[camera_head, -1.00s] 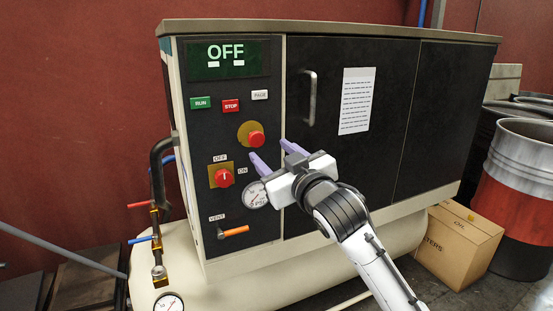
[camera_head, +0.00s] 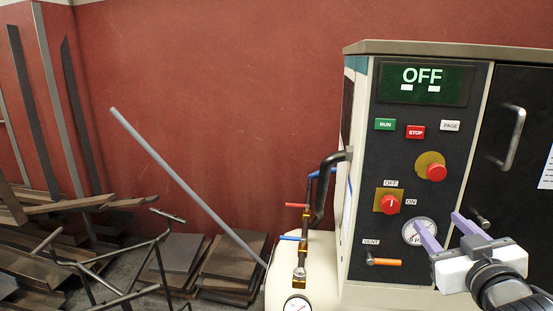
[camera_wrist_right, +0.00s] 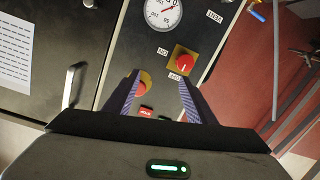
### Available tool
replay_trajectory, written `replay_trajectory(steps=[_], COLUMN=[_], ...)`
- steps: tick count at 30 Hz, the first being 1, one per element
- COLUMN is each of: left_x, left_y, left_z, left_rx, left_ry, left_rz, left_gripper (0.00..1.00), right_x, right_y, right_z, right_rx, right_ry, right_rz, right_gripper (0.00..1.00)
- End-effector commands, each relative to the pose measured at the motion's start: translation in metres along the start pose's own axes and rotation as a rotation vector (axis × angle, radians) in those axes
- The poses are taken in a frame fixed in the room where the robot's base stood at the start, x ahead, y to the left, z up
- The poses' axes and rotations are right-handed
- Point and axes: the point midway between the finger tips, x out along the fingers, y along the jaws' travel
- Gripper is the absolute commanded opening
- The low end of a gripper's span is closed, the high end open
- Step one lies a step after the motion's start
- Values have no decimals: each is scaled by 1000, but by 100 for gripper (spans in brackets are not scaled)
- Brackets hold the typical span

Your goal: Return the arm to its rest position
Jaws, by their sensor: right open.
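My right gripper (camera_head: 447,232) is at the lower right of the head view, in front of the compressor's black control panel. Its two purple fingers are apart with nothing between them. The same open fingers (camera_wrist_right: 158,98) show in the right wrist view, with the panel beyond them. The compressor cabinet (camera_head: 363,250) carries a display (camera_head: 424,84) reading OFF. A red rotary knob (camera_head: 390,204) sits on a brass plate between OFF and ON labels. My left gripper is not in view.
A red emergency button (camera_head: 436,172), a pressure gauge (camera_head: 419,232) and an orange vent lever (camera_head: 384,262) are on the panel. A door handle (camera_head: 514,138) sticks out at the right. Pipes with valves (camera_head: 300,245) stand left of the cabinet. Metal scrap (camera_head: 60,250) lies at far left.

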Motion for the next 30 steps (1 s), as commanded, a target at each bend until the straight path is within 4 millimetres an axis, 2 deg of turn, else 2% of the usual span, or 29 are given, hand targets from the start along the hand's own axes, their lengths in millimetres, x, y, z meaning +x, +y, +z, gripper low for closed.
replay_trajectory(steps=[1, 3, 5, 6, 8, 9, 11, 15, 18, 22, 25, 30], left_x=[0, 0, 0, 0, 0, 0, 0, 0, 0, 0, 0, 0], left_y=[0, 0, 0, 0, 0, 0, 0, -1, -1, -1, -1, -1], left_z=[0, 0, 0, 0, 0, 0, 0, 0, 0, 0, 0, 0], left_rx=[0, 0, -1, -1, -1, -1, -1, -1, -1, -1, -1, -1], left_ry=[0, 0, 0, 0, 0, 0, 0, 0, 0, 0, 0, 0], left_rz=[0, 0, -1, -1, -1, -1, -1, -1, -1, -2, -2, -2], left_gripper=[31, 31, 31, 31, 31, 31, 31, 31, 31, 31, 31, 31], right_x=[-1, -6, -15, -23, -39, -51, -73, -134, -178, -220, -236, -242], right_y=[-20, -49, -74, -89, -113, -128, -151, -199, -225, -247, -256, -259], right_z=[34, 80, 119, 144, 181, 205, 239, 309, 345, 372, 381, 384], right_rx=[0, 0, 5, 8, 15, 23, 35, 74, 102, 130, 142, 146], right_ry=[-55, -121, -177, -214, -268, -304, -358, -476, -544, -603, -625, -632], right_rz=[-41, -100, -149, -180, -226, -256, -299, -389, -436, -476, -490, -495], right_gripper=[50, 50, 50, 50, 50, 50, 50, 50, 50, 50, 50, 50])
